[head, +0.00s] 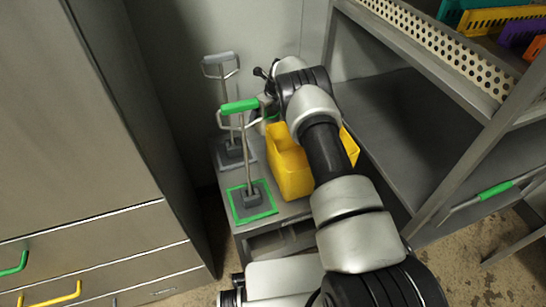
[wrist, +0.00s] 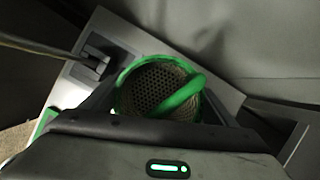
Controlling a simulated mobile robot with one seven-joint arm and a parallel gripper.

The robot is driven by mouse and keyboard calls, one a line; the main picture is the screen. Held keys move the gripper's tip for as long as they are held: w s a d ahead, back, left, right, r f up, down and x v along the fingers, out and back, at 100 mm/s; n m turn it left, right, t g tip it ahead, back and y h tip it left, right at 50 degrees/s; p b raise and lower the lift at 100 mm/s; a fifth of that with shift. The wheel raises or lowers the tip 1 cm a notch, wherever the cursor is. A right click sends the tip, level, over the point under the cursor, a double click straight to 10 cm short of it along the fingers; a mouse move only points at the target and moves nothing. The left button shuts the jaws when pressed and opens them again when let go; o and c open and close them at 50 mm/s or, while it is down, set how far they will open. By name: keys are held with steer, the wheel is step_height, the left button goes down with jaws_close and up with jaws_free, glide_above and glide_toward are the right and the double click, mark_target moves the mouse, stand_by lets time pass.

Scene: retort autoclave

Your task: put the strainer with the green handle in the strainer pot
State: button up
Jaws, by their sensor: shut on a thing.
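The strainer (wrist: 150,84), a round perforated mesh with a green rim and a curved green handle (wrist: 183,95), is in the middle of the wrist view. My gripper (wrist: 162,108) is shut on it, the dark fingers on either side. In the head view my arm hides most of the strainer; a sliver of green (head: 272,117) shows beside the yellow container. I cannot make out a separate strainer pot in either view.
A yellow open container (head: 288,172) stands on a small grey table, under my arm. Left of it are an upright tool with a green handle (head: 240,106) on a green-edged base and a grey-handled one (head: 219,58). A metal rack (head: 430,50) stands right, drawers (head: 90,240) left.

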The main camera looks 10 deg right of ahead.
step_height(320, 180, down, 9)
steer(key=shift+f+b, duration=0.1)
steer(key=shift+b, duration=1.05)
steer(key=shift+f, duration=0.15)
steer(key=o, duration=1.2)
steer(key=shift+o, duration=0.2)
